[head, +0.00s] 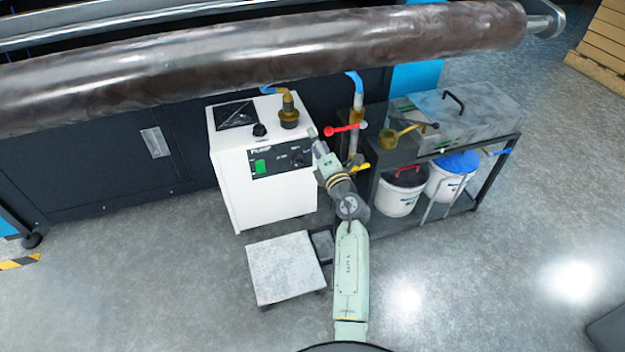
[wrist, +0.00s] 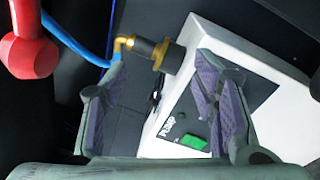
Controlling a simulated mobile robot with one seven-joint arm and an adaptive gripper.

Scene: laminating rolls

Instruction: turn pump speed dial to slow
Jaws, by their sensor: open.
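The white pump box (head: 262,205) stands upright in the head view, with a black control panel (head: 280,168) on its front. The panel carries a green switch (head: 260,166) at left and a small dark speed dial (head: 297,160) at right. The dial's pointer is too small to read. My gripper (head: 315,143) is just right of the panel's right end, apart from the dial. In the wrist view my gripper (wrist: 160,75) has its two fingers spread with nothing held. The green switch (wrist: 193,141) shows between them; the right finger covers part of the panel, and I cannot make out the dial there.
A red valve handle (head: 344,129) is close behind my gripper. A cart (head: 455,145) with buckets (head: 402,190) stands at right. A low grey platform (head: 285,268) is in front of the box.

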